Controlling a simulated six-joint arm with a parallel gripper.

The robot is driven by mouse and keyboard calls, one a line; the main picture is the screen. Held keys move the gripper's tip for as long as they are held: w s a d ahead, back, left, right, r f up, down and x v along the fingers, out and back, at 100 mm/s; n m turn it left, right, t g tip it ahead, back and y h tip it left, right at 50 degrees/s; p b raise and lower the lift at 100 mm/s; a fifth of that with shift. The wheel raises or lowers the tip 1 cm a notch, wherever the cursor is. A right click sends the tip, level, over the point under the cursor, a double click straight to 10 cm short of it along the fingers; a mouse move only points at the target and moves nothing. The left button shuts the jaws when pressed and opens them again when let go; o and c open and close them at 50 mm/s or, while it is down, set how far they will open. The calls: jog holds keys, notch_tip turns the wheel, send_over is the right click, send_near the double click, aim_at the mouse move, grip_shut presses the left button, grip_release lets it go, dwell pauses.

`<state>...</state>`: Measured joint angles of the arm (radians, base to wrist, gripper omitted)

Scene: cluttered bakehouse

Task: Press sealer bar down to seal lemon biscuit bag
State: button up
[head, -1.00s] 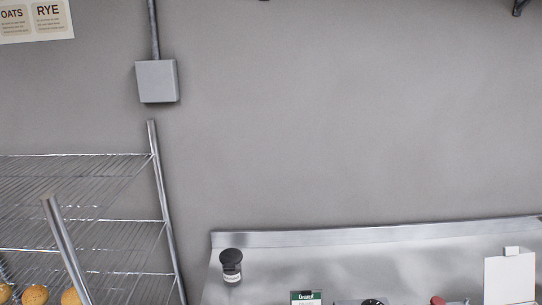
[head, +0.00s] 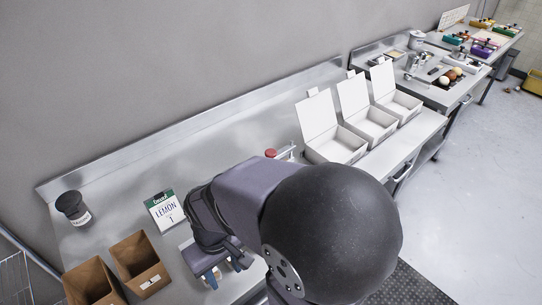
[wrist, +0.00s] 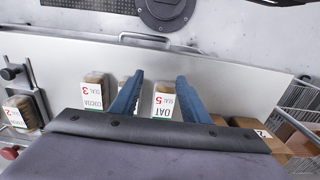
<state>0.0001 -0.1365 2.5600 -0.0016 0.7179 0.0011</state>
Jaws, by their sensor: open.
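My gripper (head: 212,274) is low over the steel counter. In the wrist view, its two blue fingers (wrist: 158,82) are apart. A bag labelled OAT SEAL 5 (wrist: 164,103) shows between them. A bag labelled COCOA SEAL 3 (wrist: 93,92) is left of the fingers, and another bag is mostly hidden behind the left finger. A bag marked 2 (wrist: 20,112) is at the far left; its flavour is unclear. A red knob (head: 271,153), perhaps the sealer's, shows past my arm; the rest is hidden. A card reads LEMON 1 (head: 165,211). I cannot identify the lemon bag.
Two brown bins (head: 141,263) stand at the counter's front left. A dark-lidded jar (head: 73,207) is at the back left. Open white boxes (head: 333,143) stand to the right. My arm hides the middle of the counter.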

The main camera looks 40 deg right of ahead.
jog(key=shift+w+d, duration=0.1)
jog(key=c, duration=0.7)
jog(key=shift+w+d, duration=0.25)
grip_shut()
jog(key=w+d+t, duration=0.1)
jog(key=w+d, duration=0.2)
jog(key=d, duration=0.1)
jog(key=w+d+m+t+h, duration=0.1)
jog(key=w+d+t, duration=0.1)
jog(key=w+d, duration=0.2)
jog(key=w+d+t+h+b, duration=0.1)
jog(key=w+d, duration=0.2)
jog(key=d, duration=0.1)
jog(key=shift+w+d+r+m, duration=0.1)
jog(key=shift+w+r+m, duration=0.1)
jog(key=shift+w+m, duration=0.15)
jog(key=w+d+r+t+h+b, duration=0.1)
jog(key=w+d+r+t, duration=0.25)
jog(key=d, duration=0.55)
jog(key=w+d+r+t+h+b, duration=0.15)
jog(key=w+d+t, duration=0.25)
jog(key=d, duration=0.6)
jog(key=s+d+r+n+t+y, duration=0.2)
jog(key=s+t+y, duration=0.1)
jog(key=s, duration=0.3)
jog(key=shift+s+d+r+t+y+b, duration=0.25)
jog(key=shift+r+t+y+b, duration=0.1)
jog(key=shift+y, duration=0.4)
